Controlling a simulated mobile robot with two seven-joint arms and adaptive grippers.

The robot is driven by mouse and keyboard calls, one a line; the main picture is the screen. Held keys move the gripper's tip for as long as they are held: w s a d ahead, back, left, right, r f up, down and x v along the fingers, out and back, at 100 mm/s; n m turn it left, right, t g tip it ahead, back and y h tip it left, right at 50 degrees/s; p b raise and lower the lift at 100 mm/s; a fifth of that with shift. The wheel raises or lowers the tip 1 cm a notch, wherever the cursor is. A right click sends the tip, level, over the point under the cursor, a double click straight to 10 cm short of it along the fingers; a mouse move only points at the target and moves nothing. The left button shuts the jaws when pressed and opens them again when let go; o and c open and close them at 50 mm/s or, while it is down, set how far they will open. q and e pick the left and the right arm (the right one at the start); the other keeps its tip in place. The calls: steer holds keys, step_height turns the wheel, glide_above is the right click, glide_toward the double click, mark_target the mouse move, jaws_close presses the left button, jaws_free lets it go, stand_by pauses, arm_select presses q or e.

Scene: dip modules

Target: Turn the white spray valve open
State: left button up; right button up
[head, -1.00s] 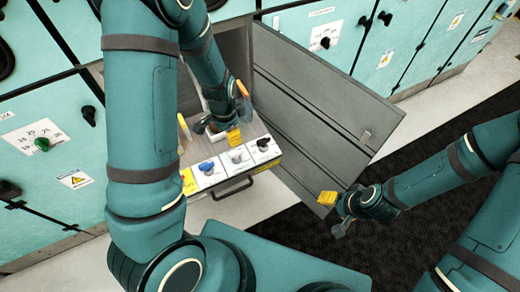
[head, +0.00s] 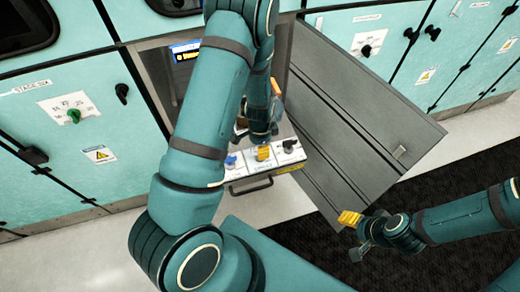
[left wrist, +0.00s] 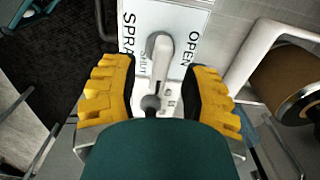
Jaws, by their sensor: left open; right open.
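The white spray valve (left wrist: 159,62) shows in the left wrist view on a white plate (left wrist: 184,18) marked SPRAY, OPEN and SHUT. Its pale lever points down the picture, between the two fingers of my left gripper (left wrist: 159,88). The yellow fingers are open, with a gap on each side of the lever. In the head view my left gripper (head: 263,153) covers the white valve, between a blue valve (head: 231,161) and a black valve (head: 289,146). My right gripper (head: 352,235) is open and empty, low in front of the open grey door.
The valves sit on a pulled-out panel with a dark handle (head: 251,186). The open grey door (head: 345,130) stands to its right. Teal cabinets (head: 60,120) line the wall. In the left wrist view a brown roll (left wrist: 292,82) lies at the right. Dark floor matting (head: 455,180) is clear.

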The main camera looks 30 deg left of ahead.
arm_select(q)
steer(key=shift+f, duration=0.65)
jaws_close()
